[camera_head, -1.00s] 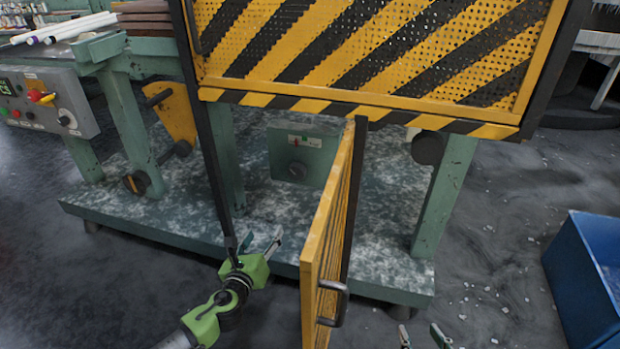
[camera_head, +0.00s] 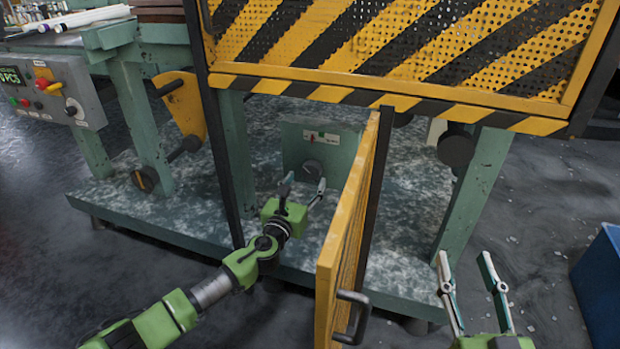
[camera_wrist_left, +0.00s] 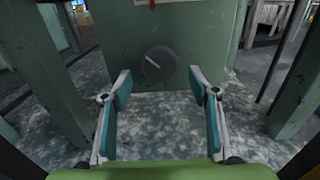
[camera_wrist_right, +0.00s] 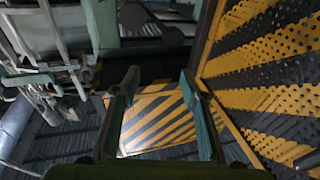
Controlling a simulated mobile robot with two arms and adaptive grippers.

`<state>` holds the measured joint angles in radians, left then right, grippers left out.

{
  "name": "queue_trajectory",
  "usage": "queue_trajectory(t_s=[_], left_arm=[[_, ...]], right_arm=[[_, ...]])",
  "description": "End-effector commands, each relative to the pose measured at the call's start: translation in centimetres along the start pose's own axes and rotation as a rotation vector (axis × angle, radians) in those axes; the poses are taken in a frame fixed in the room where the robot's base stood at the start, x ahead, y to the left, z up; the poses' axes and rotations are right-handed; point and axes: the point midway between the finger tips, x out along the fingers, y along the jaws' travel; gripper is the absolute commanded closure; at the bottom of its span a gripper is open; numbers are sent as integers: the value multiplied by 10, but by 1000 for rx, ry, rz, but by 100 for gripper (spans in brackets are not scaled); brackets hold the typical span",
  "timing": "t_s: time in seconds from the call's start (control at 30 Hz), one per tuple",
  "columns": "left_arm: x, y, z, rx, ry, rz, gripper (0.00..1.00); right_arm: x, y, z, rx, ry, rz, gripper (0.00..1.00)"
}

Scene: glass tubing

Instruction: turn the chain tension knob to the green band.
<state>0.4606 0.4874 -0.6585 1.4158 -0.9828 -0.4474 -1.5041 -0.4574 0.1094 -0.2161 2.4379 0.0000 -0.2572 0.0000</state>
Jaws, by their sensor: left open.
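The chain tension knob (camera_head: 313,168) is a round grey dial on the front of a green box (camera_head: 345,147) under the machine. In the left wrist view the knob (camera_wrist_left: 159,63) has a pale pointer line toward its upper left. A small label with red and green marks (camera_head: 322,137) sits above it; its band is too small to read. My left gripper (camera_head: 303,187) is open and empty, in front of and slightly below the knob, not touching it. In the left wrist view the fingers (camera_wrist_left: 160,90) spread wider than the knob. My right gripper (camera_head: 464,260) is open and empty at the right.
A yellow door panel (camera_head: 345,235) stands swung out just right of my left gripper, with a dark handle (camera_head: 351,318). A striped guard (camera_head: 400,45) hangs above. A dark post (camera_head: 218,165) stands left. A blue bin (camera_head: 600,285) is at the right edge.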

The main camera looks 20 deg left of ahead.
Motion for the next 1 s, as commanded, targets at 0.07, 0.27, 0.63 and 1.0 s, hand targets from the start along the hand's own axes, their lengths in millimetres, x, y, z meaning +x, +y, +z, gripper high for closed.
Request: queue_trajectory(t_s=[0.07,0.27,0.63,1.0], left_arm=[[11,0,-1,1,-1,1,45],[31,0,-1,1,-1,1,45],[44,0,-1,0,1,-1,45],[44,0,0,0,1,0,83]], right_arm=[[0,-2,-14,2,79,-4,60],[-4,-6,-52,8,258,-14,60],[-13,-10,-81,14,396,-20,60],[-13,-10,-81,14,396,-20,60]])
